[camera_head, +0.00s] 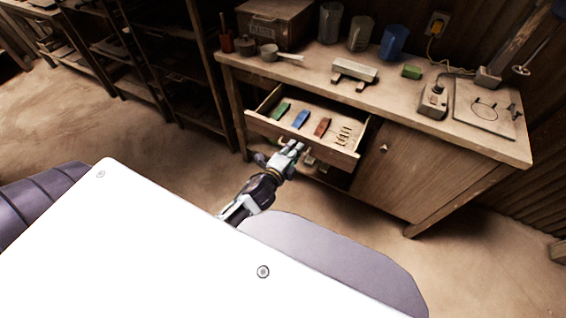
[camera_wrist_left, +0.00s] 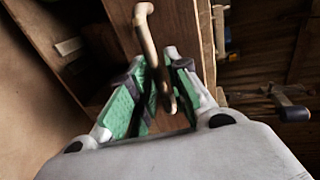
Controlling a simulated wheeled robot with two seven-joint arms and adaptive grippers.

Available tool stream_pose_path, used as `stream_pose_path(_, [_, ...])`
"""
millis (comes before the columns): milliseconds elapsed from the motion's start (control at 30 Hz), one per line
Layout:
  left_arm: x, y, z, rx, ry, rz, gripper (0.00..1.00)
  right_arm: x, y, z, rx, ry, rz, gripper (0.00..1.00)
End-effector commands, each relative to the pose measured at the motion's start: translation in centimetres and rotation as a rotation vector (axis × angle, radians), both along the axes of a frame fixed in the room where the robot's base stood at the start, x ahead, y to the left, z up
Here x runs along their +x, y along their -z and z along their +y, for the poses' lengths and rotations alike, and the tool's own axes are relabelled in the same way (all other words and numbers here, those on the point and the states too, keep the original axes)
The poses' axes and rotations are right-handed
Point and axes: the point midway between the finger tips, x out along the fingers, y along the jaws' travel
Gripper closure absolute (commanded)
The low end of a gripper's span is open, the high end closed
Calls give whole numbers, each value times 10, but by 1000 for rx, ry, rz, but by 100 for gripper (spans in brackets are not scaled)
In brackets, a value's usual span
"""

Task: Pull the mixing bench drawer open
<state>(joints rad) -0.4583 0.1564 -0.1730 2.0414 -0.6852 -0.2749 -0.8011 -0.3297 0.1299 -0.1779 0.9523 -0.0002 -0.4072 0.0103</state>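The mixing bench (camera_head: 440,124) has its drawer (camera_head: 308,137) pulled partly out on the left side. Inside the drawer lie green, blue and red pieces and several small light pieces. My left gripper (camera_head: 293,148) is at the middle of the drawer front. In the left wrist view the curved drawer handle (camera_wrist_left: 147,40) runs between the green-padded fingers of my left gripper (camera_wrist_left: 160,72), which are close around it on both sides. My right gripper is not in view.
A cabinet door (camera_head: 395,172) with a small knob is right of the drawer. On the bench top are a wooden box (camera_head: 275,22), a blue cup (camera_head: 393,42), a green block (camera_head: 411,72) and a flat board (camera_head: 485,108). Open floor lies in front of the bench.

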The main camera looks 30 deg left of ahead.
Motion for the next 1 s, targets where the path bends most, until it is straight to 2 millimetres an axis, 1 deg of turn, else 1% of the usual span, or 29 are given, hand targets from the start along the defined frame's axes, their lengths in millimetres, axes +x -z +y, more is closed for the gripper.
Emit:
stream_pose_path(267, [-16, -3, 1, -1, 0, 2, 82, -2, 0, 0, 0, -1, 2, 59])
stream_pose_path(1000, [-71, -14, 2, -2, 0, 2, 82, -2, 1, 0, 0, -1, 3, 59])
